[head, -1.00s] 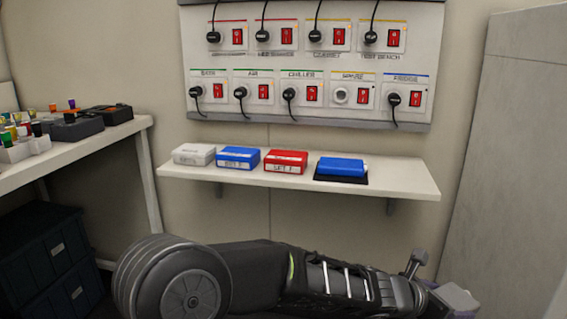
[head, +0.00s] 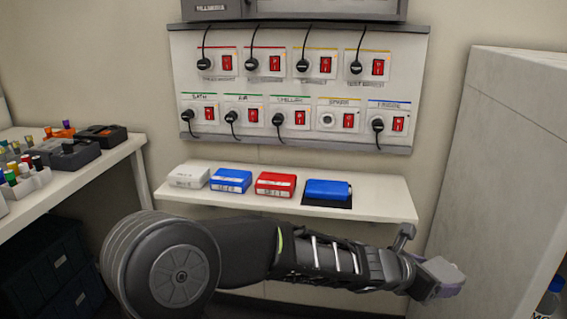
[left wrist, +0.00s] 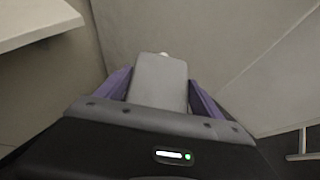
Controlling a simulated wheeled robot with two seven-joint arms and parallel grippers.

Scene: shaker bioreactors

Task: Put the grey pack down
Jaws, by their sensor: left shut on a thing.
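The grey pack (left wrist: 158,82) is a flat grey block with rounded corners, seen between the purple fingers in the left wrist view. My left gripper (left wrist: 158,95) is shut on it and holds it in the air, clear of the shelf. My right gripper is in neither view.
A wall shelf (head: 382,203) holds a white box (head: 188,177), a blue box (head: 230,181), a red box (head: 275,184) and a blue pack (head: 328,189) on a black mat (head: 327,204). A switch panel (head: 290,90) hangs above. A bench (head: 62,188) stands left, a grey cabinet (head: 500,150) right.

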